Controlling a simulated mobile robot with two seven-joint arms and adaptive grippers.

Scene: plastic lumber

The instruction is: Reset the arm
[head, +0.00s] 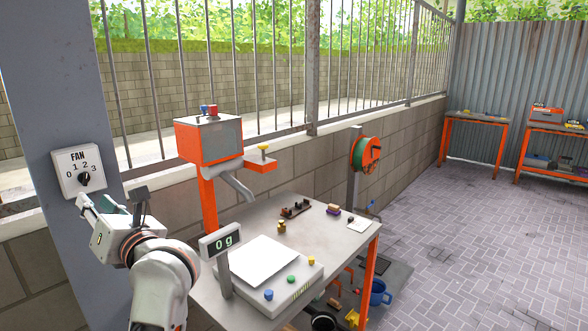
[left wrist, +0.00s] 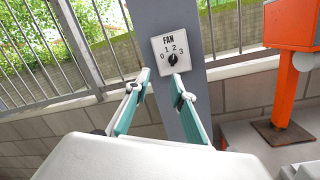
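My left gripper (head: 110,198) is near the grey pillar at the left of the head view, just below and in front of the white fan switch (head: 77,170). The switch has a black knob (head: 84,180) and marks 0 to 3. In the left wrist view, the two teal-padded fingers (left wrist: 159,82) are spread apart with nothing between them. The fan switch (left wrist: 172,50) shows beyond the fingertips, and its knob (left wrist: 172,59) is clear of both fingers. I cannot tell the knob's exact setting. My right gripper is not in view.
A grey table (head: 340,255) stands right of my left arm, with a scale (head: 262,262) reading 0 g and small parts. An orange machine (head: 208,140) rises behind it. A blue bucket (head: 380,293) is on the floor. The paved floor at the right is mostly open.

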